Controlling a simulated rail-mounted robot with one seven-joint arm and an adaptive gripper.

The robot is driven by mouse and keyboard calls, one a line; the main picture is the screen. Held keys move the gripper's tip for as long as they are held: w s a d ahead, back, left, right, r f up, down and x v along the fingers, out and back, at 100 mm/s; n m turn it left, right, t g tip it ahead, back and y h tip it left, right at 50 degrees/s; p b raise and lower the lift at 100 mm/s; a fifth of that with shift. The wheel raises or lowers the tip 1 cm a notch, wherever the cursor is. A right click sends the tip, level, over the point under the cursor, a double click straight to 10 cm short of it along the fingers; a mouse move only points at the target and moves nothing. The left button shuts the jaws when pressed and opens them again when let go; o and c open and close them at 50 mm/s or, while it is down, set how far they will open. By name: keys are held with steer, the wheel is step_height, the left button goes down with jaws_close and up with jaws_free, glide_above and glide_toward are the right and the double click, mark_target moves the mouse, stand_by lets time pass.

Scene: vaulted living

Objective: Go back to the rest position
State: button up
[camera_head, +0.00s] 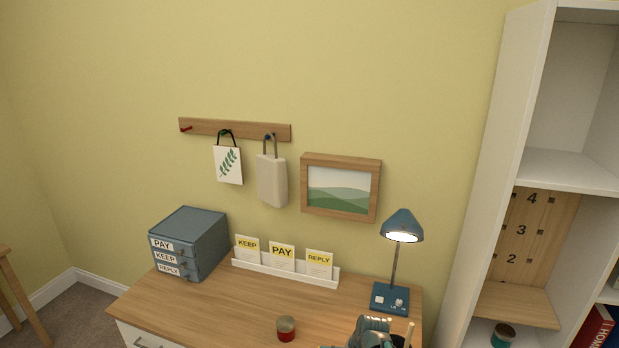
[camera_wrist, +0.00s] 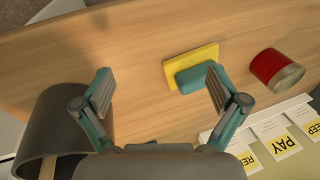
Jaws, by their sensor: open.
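My gripper (camera_wrist: 159,88) is open and empty in the wrist view, its two fingers spread over the wooden desk top. In the head view part of my gripper (camera_head: 371,332) shows at the bottom edge, and its fingertips cannot be made out there. A yellow flat block with a teal part on it (camera_wrist: 195,68) lies on the desk, close to the right finger in the wrist view. A dark cup (camera_wrist: 62,112) is beside the left finger; it stands right of my gripper in the head view.
A red can (camera_head: 286,329) stands on the desk. A white rack with KEEP, PAY and REPLY cards (camera_head: 282,270), a labelled drawer box (camera_head: 190,243) and a blue lamp (camera_head: 390,298) stand behind. Bags hang from a wall rail (camera_head: 234,129); a white shelf (camera_head: 500,150) is at right.

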steer(key=s+d+f+n+g+h, duration=0.1)
steer(key=s+d+n, duration=0.15)
steer(key=s, duration=0.35)
steer(key=s+d+f+n+g+h, duration=0.1)
steer(key=s+d+f+n+h, duration=0.15)
steer(key=s, duration=0.35)
steer(key=s+f+g+b, duration=0.2)
steer(key=s+f+g, duration=0.1)
steer(key=s+f, duration=0.8)
steer(key=s+f+g+b, duration=0.3)
steer(key=s+f, duration=0.9)
steer(key=s, duration=0.5)
steer(key=shift+s+d+g+y, duration=0.3)
steer(key=shift+d+g+y, duration=0.05)
steer(key=shift+g+y, duration=0.15)
